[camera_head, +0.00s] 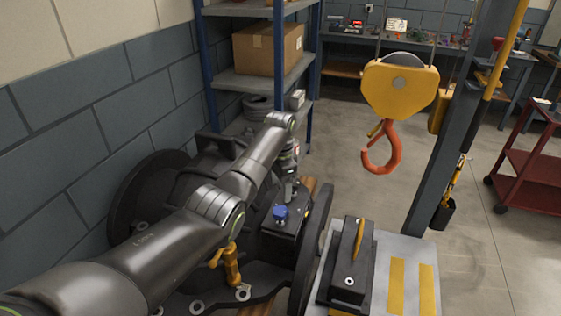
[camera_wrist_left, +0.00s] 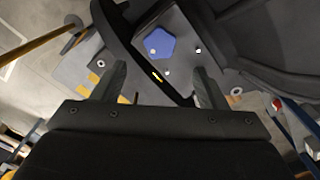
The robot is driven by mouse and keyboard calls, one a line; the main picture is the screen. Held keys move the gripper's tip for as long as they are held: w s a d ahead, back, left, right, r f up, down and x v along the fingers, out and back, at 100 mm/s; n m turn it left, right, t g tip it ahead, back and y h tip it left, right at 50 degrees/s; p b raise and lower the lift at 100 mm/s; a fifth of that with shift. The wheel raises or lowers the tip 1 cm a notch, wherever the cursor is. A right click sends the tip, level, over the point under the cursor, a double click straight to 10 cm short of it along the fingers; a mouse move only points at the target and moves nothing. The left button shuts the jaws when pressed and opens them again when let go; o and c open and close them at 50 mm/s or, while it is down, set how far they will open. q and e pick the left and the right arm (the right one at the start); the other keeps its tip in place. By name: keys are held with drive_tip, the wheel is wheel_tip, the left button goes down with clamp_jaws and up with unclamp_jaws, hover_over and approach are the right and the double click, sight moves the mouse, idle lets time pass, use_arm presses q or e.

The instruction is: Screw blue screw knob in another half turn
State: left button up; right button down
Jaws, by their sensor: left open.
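The blue screw knob (camera_head: 280,213) sits on top of a dark block of the casing (camera_head: 290,228), in the middle of the head view. In the left wrist view the knob (camera_wrist_left: 159,43) is a blue, roughly five-sided cap on a grey plate with small bright bolts. My left gripper (camera_head: 287,190) is just above and behind the knob in the head view. In the left wrist view its two fingers (camera_wrist_left: 160,75) are spread apart with nothing between them, and the knob lies beyond their tips, apart from them. My right gripper does not show.
An orange crane hook (camera_head: 383,150) hangs from a yellow block to the right. A grey platform (camera_head: 409,255) with yellow stripes carries a dark block (camera_head: 347,272) with a yellow handle. Shelving with a cardboard box (camera_head: 268,48) stands behind. Open floor lies at right.

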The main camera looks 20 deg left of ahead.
use_arm(q)
wheel_tip(320, 180, up, 8)
drive_tip(key=b, duration=0.1)
idle(0.4)
